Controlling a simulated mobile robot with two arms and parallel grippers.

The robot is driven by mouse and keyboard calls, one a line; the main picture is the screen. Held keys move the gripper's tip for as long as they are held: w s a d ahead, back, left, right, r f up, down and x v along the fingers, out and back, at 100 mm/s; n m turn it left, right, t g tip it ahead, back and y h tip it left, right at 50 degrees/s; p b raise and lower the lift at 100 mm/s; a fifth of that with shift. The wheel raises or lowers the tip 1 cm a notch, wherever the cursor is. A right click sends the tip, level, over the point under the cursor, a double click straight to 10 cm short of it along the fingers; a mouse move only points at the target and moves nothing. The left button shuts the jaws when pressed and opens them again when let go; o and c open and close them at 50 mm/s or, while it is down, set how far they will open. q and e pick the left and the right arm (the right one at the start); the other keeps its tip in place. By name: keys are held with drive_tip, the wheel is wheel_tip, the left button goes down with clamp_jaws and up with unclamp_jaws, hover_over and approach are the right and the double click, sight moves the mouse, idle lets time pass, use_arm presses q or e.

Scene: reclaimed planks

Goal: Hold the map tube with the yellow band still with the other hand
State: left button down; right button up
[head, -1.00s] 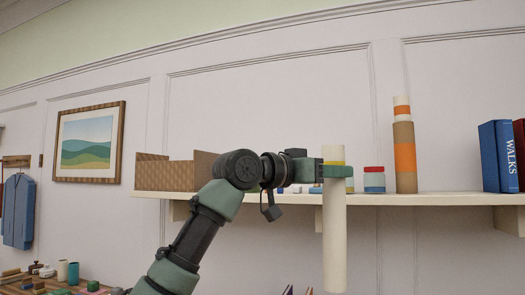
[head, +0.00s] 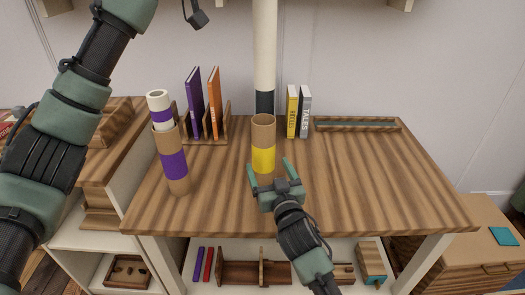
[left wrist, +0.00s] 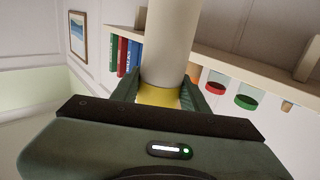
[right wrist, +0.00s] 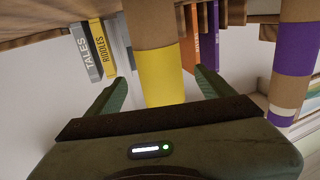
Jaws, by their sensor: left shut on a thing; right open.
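The map tube with the yellow band (head: 263,158) is a brown cardboard tube standing upright on the plank table, its open mouth facing up. My right gripper (head: 270,167) is open, with its fingers on either side of this tube at the yellow band. In the right wrist view the band (right wrist: 160,80) shows between the two fingers, with no clear contact. My left gripper (left wrist: 160,92) is shut on a white tube (left wrist: 168,40) at its yellow end.
A brown tube with a purple band (head: 174,165) and a white inner tube stands to the left. Behind are a wooden rack (head: 218,132) with books, two more books (head: 298,112) and a shallow tray (head: 357,125). The table's right side is clear.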

sight(263, 155)
drive_tip(key=x, duration=0.6)
drive_tip(key=shift+w+a, duration=0.1)
drive_tip(key=shift+w, duration=0.2)
drive_tip(key=c, duration=1.5)
drive_tip(key=shift+o, duration=0.2)
use_arm(q)
drive_tip(key=shift+s+a+f, duration=0.1)
drive_tip(key=shift+s+f, duration=0.05)
drive_tip(key=shift+f, duration=1.85)
